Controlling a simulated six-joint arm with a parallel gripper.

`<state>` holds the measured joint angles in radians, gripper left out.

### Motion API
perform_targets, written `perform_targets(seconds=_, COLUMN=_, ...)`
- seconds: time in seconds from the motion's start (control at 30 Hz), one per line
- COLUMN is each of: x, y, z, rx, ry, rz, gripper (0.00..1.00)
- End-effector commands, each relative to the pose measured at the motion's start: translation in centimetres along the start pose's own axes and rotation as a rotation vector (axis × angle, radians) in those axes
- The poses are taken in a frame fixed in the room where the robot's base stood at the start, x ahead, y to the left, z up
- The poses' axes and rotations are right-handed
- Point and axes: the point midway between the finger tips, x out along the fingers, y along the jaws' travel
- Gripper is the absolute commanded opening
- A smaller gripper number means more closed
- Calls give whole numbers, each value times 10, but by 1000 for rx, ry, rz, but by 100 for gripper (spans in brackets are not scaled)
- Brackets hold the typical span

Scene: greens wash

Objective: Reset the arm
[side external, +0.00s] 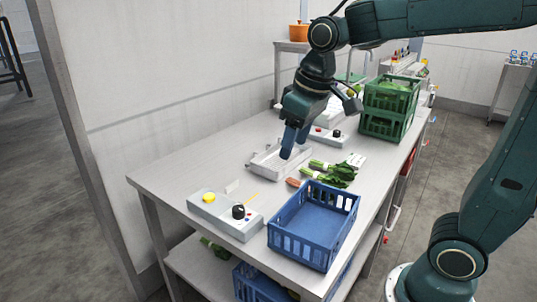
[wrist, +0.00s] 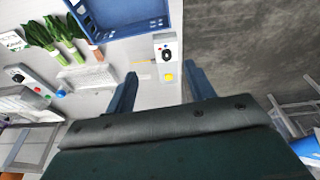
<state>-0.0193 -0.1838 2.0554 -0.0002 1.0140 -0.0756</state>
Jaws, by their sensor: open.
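My gripper (side external: 294,142) hangs above the table near a shallow white tray in the side external view. In the wrist view my gripper (wrist: 160,85) shows its two fingers spread wide with nothing between them. It is open and empty. My teal arm reaches in from the right and bends down at the wrist. The finger tips appear apart from the table, though the exact height is hard to tell.
A blue crate (side external: 349,229) stands empty at the table's near right. Leafy greens (side external: 340,172) lie behind it. The white tray (side external: 266,167) sits below my gripper. A control box (side external: 224,218) stands front left, green crates (side external: 367,125) at the back right.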

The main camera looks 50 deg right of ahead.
Motion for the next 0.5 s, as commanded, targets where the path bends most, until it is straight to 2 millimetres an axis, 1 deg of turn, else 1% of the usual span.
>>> perform_targets(seconds=0.03, x=-6, y=0, z=11, rx=7, ry=20, rz=2, gripper=54)
perform_targets(seconds=0.2, x=-16, y=-2, z=44, rx=29, ry=74, rz=7, gripper=54)
perform_targets(seconds=0.37, x=-21, y=-3, z=75, rx=48, ry=124, rz=10, gripper=54)
perform_targets(seconds=0.5, x=-21, y=-5, z=102, rx=66, ry=168, rz=13, gripper=54)
